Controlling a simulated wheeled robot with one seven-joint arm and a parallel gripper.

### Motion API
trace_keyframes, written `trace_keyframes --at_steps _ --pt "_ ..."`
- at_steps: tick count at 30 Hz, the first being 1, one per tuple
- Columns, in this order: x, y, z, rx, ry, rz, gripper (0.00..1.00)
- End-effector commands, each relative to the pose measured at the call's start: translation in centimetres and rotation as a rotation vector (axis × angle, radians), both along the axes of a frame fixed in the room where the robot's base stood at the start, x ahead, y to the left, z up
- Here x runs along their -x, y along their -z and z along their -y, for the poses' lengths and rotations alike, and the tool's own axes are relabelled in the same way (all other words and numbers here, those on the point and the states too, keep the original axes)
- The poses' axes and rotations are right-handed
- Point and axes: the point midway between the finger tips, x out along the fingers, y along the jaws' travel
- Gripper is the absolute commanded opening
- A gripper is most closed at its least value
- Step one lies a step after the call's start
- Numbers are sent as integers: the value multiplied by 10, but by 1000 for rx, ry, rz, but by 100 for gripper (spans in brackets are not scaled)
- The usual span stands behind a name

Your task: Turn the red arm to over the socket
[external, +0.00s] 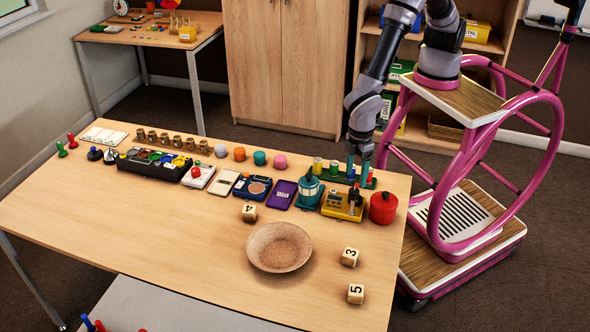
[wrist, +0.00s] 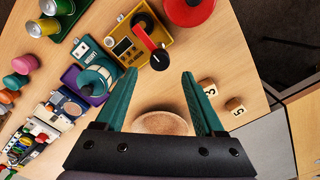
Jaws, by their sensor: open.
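The yellow device (external: 337,207) stands near the right end of the table; it also shows at the top of the wrist view (wrist: 121,30). Its red arm (wrist: 144,36) lies across the right part of the device in the wrist view, with a round black end (wrist: 160,60) past the device's edge. A dark square patch (wrist: 121,46) shows on the device's top; I cannot tell if it is the socket. My gripper (external: 359,178) is open and empty above the device. In the wrist view its teal fingertips (wrist: 158,74) are apart, with the black end between and beyond them.
A red pot (external: 383,207) stands right of the device, and a teal lantern-like thing (external: 309,191) stands left. A green rack (external: 345,176) with coloured cylinders is behind. A brown bowl (external: 279,248) and several number cubes (external: 350,257) are in front. The front left table is clear.

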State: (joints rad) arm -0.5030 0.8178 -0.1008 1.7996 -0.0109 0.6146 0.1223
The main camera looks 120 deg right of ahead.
Motion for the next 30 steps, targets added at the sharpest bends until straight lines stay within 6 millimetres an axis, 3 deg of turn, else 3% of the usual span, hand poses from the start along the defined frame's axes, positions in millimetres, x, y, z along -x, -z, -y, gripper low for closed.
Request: trace_keyframes --at_steps 3,9,23,26,30 --pt "0 -24 0 0 -1 3 71" --pt "0 -46 0 0 0 1 71" --pt "-1 -58 3 -5 7 6 71" --pt "-1 -86 12 -27 28 28 71" --pt "6 -153 38 -78 80 79 71"
